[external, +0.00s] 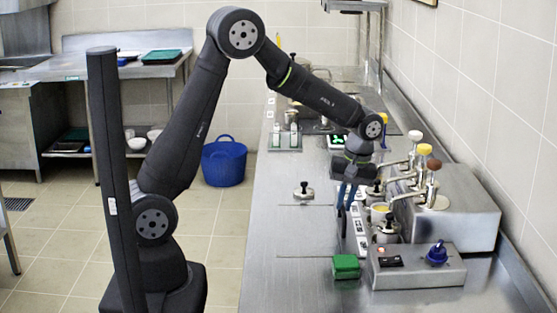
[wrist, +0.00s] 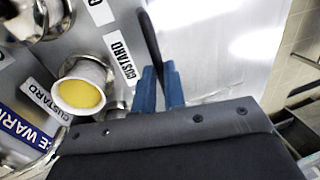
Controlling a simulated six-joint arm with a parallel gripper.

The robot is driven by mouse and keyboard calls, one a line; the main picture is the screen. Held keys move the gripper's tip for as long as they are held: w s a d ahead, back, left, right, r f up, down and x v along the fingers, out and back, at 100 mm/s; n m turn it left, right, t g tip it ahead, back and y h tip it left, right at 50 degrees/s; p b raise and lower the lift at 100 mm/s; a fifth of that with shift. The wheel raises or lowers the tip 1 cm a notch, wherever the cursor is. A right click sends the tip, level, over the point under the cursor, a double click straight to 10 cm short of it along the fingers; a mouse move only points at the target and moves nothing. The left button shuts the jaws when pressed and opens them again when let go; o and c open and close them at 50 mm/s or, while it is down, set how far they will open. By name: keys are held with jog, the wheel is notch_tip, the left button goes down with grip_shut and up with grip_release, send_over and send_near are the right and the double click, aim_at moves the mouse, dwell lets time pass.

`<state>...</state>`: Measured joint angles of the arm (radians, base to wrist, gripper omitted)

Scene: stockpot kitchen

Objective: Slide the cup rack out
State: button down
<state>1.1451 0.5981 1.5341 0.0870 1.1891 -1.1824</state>
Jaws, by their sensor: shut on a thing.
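The cup rack (external: 345,236) is a low grey metal rack on the counter with white labels along its side. In the wrist view its grey top (wrist: 92,45) carries "CUSTARD" labels. A cup of yellow custard (wrist: 80,94) stands in it, and the cup also shows in the external view (external: 379,211). My gripper (external: 346,203) points down at the rack's left edge. In the wrist view its blue fingers (wrist: 160,78) are shut on a thin dark handle (wrist: 150,38) beside the rack. The exact contact is partly hidden.
A dispenser with several pumps (external: 445,212) stands right of the rack. A grey control box with a blue knob (external: 437,253) and a green block (external: 346,265) are in front. A small lidded pot (external: 303,191) sits left. The counter (external: 268,235) left of the rack is mostly clear.

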jog(key=a, duration=1.7)
jog(key=shift+a, duration=0.25)
jog(key=c, duration=1.5)
grip_release()
jog(key=shift+r, duration=0.1)
jog(key=d+r, duration=0.1)
jog(key=r, duration=0.4)
jog(key=d+r, duration=0.1)
jog(key=r, duration=0.5)
jog(key=d+r, duration=0.1)
jog(key=r, duration=0.5)
jog(key=shift+d, duration=0.2)
jog(key=a+f, duration=0.1)
jog(key=f, duration=0.4)
jog(key=a+f, duration=0.1)
jog(key=f, duration=0.5)
jog(key=a+f, duration=0.1)
jog(key=f, duration=0.5)
jog(key=shift+a+f, duration=0.1)
jog(key=shift+a, duration=0.1)
